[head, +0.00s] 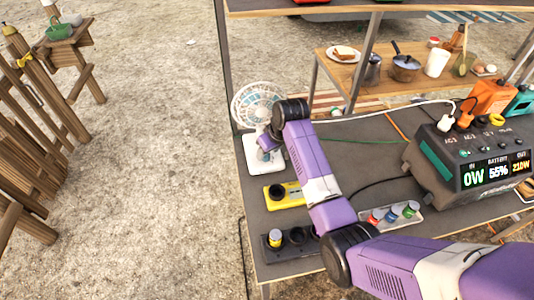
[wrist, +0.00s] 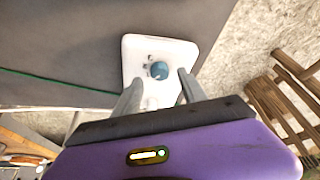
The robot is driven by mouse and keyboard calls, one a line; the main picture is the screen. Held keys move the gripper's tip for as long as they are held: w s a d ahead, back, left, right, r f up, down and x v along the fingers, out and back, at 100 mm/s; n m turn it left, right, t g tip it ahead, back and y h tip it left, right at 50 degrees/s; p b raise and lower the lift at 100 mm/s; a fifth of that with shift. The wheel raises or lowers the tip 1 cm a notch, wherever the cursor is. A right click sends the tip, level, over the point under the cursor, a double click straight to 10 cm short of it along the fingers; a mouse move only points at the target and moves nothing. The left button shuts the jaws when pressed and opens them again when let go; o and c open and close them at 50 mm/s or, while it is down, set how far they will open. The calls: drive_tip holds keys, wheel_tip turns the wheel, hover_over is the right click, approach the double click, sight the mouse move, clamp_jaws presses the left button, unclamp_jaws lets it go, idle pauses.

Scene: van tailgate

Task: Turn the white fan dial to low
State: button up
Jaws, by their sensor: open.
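The white fan (head: 257,105) stands at the back left corner of the dark table, its round cage upright. Its white base (head: 255,158) shows below, partly hidden by my arm. In the wrist view the base (wrist: 182,56) lies just beyond my fingers. The blue round dial (wrist: 159,70) sits on it, with small dark marks on its left side. My gripper (wrist: 157,88) is open, its two grey fingers either side of the dial's near side. I cannot tell whether they touch the base. In the head view my gripper is mostly hidden behind my wrist.
A yellow block with a dark socket (head: 283,196), a black holder with a yellow-capped piece (head: 275,240) and a tray of coloured knobs (head: 390,217) lie nearer. A power station (head: 470,155) stands right. A green cable (wrist: 50,86) crosses the table.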

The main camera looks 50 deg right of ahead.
drive_tip(key=v, duration=0.5)
idle(0.6)
